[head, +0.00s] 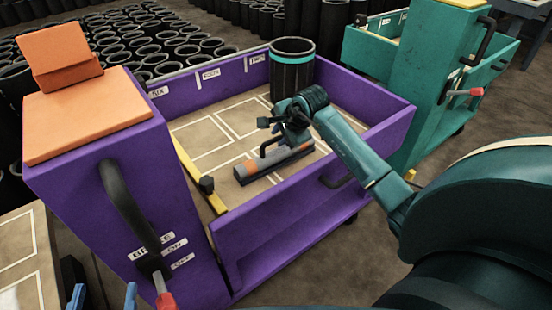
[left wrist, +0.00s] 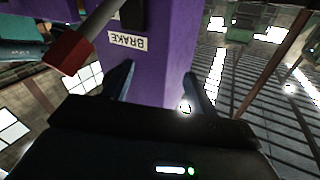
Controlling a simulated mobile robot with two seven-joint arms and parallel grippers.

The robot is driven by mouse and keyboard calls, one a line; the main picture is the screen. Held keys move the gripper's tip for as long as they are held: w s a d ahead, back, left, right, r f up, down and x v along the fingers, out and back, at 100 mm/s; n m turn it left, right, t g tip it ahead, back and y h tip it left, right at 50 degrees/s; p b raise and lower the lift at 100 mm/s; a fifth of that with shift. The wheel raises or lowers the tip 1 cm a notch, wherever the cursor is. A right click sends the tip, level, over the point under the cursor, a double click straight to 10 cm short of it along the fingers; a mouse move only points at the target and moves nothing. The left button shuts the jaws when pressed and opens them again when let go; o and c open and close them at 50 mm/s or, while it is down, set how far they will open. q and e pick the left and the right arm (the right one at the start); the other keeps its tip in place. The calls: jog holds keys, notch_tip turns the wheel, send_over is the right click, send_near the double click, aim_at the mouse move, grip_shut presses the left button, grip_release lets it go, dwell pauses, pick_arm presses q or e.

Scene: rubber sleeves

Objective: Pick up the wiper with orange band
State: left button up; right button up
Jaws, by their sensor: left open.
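The wiper with orange band (head: 278,163) lies in the bed of the purple cart. My left gripper (head: 103,293) is open and empty, low beside the cart's near left end. In the left wrist view my left gripper (left wrist: 158,84) shows its two fingers apart, with the purple panel beyond.
The purple cart (head: 260,245) has side walls and a red-tipped brake lever (head: 163,290), which also shows in the left wrist view (left wrist: 72,50). A black bin (head: 292,72) with a teal band stands in the bed. A green cart (head: 425,90) stands behind; many black sleeves fill the back.

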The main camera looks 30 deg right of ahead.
aim_at(277, 138)
jog(key=x, duration=0.3)
jog(key=shift+a+f+b, duration=0.1)
jog(key=shift+f+b, duration=0.05)
jog(key=shift+b, duration=0.2)
grip_shut()
